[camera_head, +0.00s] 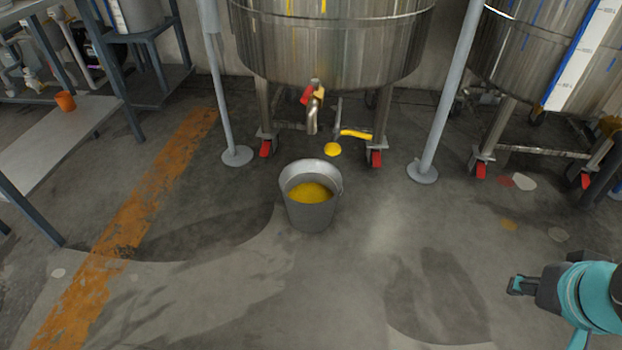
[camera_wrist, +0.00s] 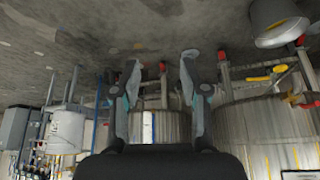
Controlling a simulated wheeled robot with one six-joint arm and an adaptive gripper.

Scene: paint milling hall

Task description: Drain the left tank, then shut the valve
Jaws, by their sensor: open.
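The left tank (camera_head: 325,45) is steel with paint streaks and stands on wheeled legs at the top middle of the head view. Its valve (camera_head: 313,96) has a red handle and a downward spout; I see no stream below it. A grey bucket (camera_head: 298,212) with yellow paint (camera_head: 311,192) inside stands on the floor in front of the tank. The upside-down wrist view shows the bucket (camera_wrist: 285,38) and the left tank (camera_wrist: 262,135) at right. My gripper (camera_wrist: 160,65) is open and empty, fingers spread. In the head view it is at lower right (camera_head: 516,286), away from the valve and bucket.
The right tank (camera_head: 535,50) stands at upper right. Grey posts (camera_head: 452,95) (camera_head: 222,90) flank the left tank. Yellow spills (camera_head: 332,149) lie beneath it. A bench (camera_head: 60,135) with an orange cup (camera_head: 65,101) is at left. The floor between gripper and bucket is clear.

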